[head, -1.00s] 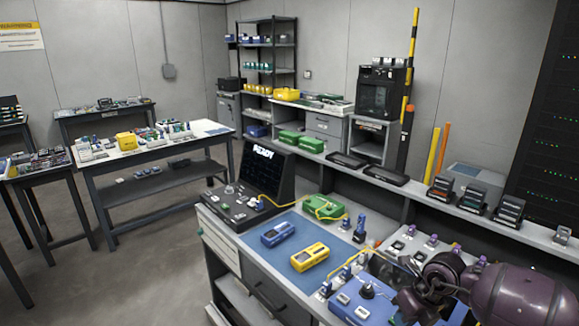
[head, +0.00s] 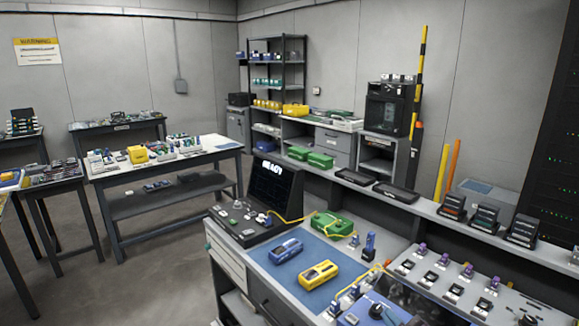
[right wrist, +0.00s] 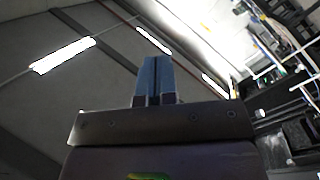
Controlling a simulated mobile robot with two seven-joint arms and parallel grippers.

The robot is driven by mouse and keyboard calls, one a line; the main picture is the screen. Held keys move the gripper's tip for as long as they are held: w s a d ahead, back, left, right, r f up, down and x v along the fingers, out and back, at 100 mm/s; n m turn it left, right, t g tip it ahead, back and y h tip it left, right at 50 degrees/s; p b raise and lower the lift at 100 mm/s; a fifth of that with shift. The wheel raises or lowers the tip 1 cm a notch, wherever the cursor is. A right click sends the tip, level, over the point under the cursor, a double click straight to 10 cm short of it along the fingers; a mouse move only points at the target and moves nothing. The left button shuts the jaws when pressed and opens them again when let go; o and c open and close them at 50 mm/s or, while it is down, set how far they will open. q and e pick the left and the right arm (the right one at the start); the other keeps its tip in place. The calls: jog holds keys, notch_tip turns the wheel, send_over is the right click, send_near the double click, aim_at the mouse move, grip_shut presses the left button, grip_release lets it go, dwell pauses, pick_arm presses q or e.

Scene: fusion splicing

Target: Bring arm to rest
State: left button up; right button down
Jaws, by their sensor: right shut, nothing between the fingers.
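My right gripper (right wrist: 154,80) shows in the right wrist view, its two blue fingers closed together with nothing between them. Behind it in that view are ceiling lights and the grey upper walls, so it points upward and is clear of the bench. In the head view I cannot make out either of my arms. My left gripper is not in view.
The workbench holds a console with a lit screen (head: 272,186), a blue device (head: 285,250), a yellow device (head: 319,275) and a green case (head: 332,224), with a yellow cable (head: 291,219). Several small connectors stand at right. A second table (head: 215,147) stands at left; open floor (head: 150,275) lies between.

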jog(key=s+d+f+m+g+h, duration=0.2)
jog(key=s+f+m, duration=0.3)
jog(key=s+f, duration=0.4)
jog(key=s+d+f+m+g+h, duration=0.3)
jog(key=s+f+m, duration=0.3)
jog(key=s+f, duration=0.3)
jog(key=s+d, duration=0.1)
jog(key=s, duration=0.3)
jog(key=shift+d+h, duration=0.2)
jog(key=shift+h, duration=0.2)
jog(key=shift+w, duration=0.1)
